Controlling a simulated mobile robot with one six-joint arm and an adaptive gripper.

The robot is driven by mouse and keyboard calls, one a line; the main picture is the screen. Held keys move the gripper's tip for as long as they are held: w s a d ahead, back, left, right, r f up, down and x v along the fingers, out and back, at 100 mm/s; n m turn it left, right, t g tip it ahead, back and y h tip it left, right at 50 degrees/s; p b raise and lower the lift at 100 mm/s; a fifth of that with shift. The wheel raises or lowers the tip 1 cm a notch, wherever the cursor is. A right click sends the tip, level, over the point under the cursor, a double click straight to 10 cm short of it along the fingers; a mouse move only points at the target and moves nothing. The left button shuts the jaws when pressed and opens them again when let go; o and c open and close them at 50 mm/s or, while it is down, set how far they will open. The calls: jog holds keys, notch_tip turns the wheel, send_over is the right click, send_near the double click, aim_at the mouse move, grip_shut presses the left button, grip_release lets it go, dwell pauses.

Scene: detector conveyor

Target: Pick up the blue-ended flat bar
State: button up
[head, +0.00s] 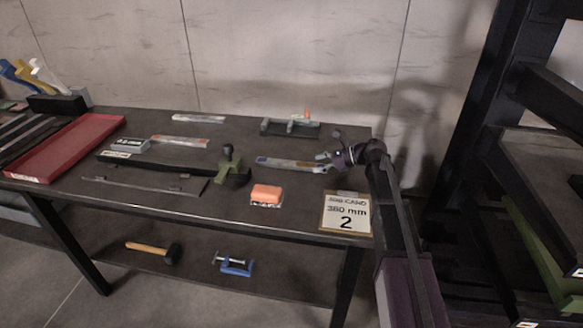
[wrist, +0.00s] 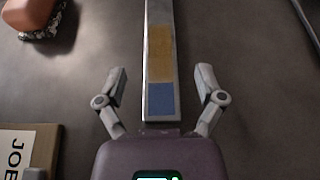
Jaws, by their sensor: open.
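The blue-ended flat bar (head: 290,164) lies flat on the dark table, right of the green-handled tool. In the wrist view the bar (wrist: 159,45) runs up from the gripper to the top edge, grey metal with a tan patch and a blue patch nearest me. My gripper (head: 324,160) is at the bar's right end in the head view. In the wrist view my gripper (wrist: 161,78) is open, one finger on each side of the bar, with clear gaps between fingers and bar. Its height above the table is hard to tell.
The green-handled tool (head: 232,170) stands left of the bar. A grey fixture (head: 290,128) is behind. Other bars (head: 180,142) and a red tray (head: 75,145) lie left.

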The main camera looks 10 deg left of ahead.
aim_at(291, 165)
jog(key=shift+x, duration=1.1)
jog(key=shift+r, duration=0.1)
grip_shut()
